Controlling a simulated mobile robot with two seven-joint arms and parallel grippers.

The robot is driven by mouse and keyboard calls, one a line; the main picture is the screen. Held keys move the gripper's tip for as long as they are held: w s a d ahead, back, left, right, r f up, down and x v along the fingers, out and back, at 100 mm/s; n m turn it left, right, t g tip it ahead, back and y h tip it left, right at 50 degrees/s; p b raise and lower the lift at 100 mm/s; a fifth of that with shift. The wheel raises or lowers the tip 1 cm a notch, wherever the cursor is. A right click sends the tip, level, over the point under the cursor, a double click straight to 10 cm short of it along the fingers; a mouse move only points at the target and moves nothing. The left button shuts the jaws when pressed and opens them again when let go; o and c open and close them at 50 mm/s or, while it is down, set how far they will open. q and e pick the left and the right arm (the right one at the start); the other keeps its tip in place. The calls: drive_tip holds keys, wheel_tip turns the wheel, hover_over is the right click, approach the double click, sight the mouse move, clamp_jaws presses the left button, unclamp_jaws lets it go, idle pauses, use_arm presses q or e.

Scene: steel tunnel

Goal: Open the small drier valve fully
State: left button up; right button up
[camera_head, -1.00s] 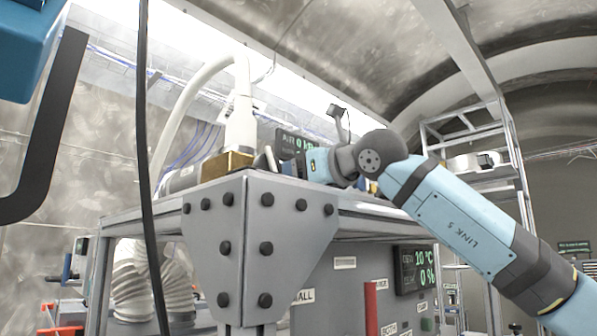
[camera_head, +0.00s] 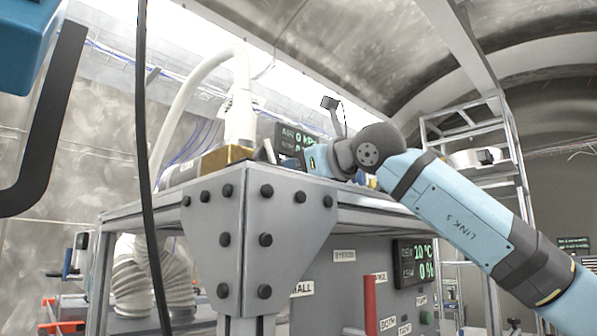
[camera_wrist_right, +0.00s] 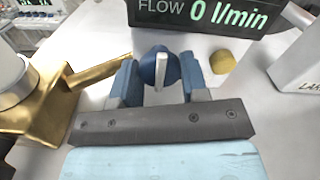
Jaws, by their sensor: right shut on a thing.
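A round blue valve knob (camera_wrist_right: 175,68) with a pale upright bar on its front shows in the wrist view, below the flow display. I take it as the small drier valve; no label on it is readable. My right gripper (camera_wrist_right: 160,78) has one blue finger on each side of the knob and is shut on it. In the head view my right gripper (camera_head: 287,163) is on top of the grey cabinet, and the knob is mostly hidden there. My left gripper is not in view.
A brass block (camera_wrist_right: 42,100) stands left of the fingers, and a yellow round piece (camera_wrist_right: 222,61) lies to the right. The flow display (camera_wrist_right: 203,14) reads 0 l/min. A grey cabinet (camera_head: 318,212), white hose (camera_head: 185,95) and red upright bar (camera_head: 370,303) stand in front.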

drive_tip(key=o, duration=0.9)
drive_tip(key=shift+o, duration=0.2)
drive_tip(key=shift+s+d, duration=0.1)
drive_tip(key=shift+s+d, duration=0.2)
drive_tip(key=shift+d, duration=0.05)
drive_tip(key=b+v, duration=0.3)
drive_tip(key=v, duration=1)
drive_tip(key=shift+a, duration=0.1)
